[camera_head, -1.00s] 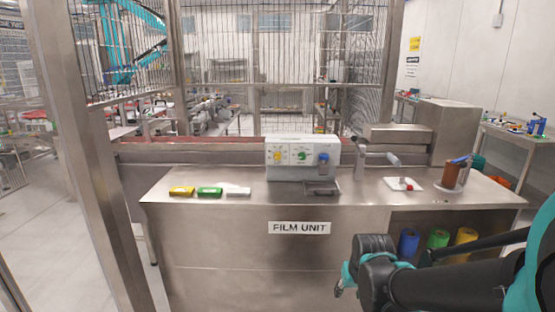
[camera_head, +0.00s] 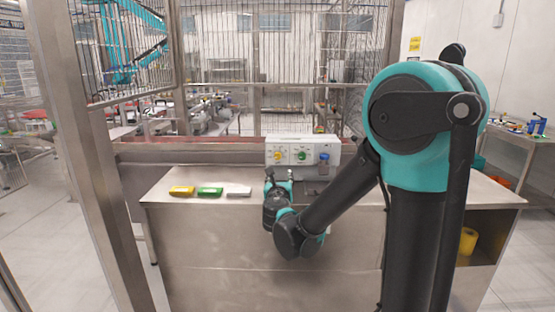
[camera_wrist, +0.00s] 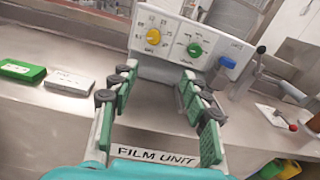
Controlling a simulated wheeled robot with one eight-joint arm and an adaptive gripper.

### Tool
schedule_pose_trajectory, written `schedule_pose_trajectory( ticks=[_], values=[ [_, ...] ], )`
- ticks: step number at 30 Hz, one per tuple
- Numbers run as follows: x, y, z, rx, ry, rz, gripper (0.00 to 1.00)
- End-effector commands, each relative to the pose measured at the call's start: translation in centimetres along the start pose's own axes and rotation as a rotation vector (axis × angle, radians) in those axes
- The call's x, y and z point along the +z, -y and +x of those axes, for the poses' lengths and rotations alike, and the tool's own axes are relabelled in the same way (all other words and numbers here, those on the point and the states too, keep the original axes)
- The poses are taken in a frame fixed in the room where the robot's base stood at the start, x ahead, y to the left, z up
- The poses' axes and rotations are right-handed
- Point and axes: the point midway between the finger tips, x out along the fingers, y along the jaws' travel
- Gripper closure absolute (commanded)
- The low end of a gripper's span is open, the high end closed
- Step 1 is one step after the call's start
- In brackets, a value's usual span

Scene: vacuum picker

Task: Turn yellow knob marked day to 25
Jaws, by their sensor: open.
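The yellow knob (camera_head: 277,156) sits on the left of the white control panel (camera_head: 331,145), with a ring of small marks around it. In the wrist view the yellow knob (camera_wrist: 153,37) is beyond and above my fingertips; the marks are too small to read. A green knob (camera_wrist: 194,50) is to its right, and a blue part (camera_wrist: 227,62) is farther right. My gripper (camera_wrist: 155,80) is open and empty, in front of the panel and apart from the knob. In the head view my gripper (camera_head: 278,178) is just below the panel's left part.
Yellow (camera_head: 182,191), green (camera_head: 210,191) and white (camera_head: 239,191) blocks lie on the steel counter (camera_head: 160,201) left of my gripper. A lever (camera_wrist: 288,88) and a white plate with a red part (camera_wrist: 283,120) are right of the panel.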

Motion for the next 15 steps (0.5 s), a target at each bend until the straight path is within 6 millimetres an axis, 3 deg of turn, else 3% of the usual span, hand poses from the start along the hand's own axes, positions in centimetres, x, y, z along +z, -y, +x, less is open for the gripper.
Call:
schedule_pose_trajectory(
  ticks=[3, 8, 15],
  values=[
    [0.5, -1.4, 0.2, 0.025, 0.025, -0.075, 0.53],
    [0.6, -1.4, 1.8, 0.023, 0.026, -0.080, 0.53],
    [0.6, -1.3, 6.4, 0.021, 0.025, -0.077, 0.53]
  ],
)
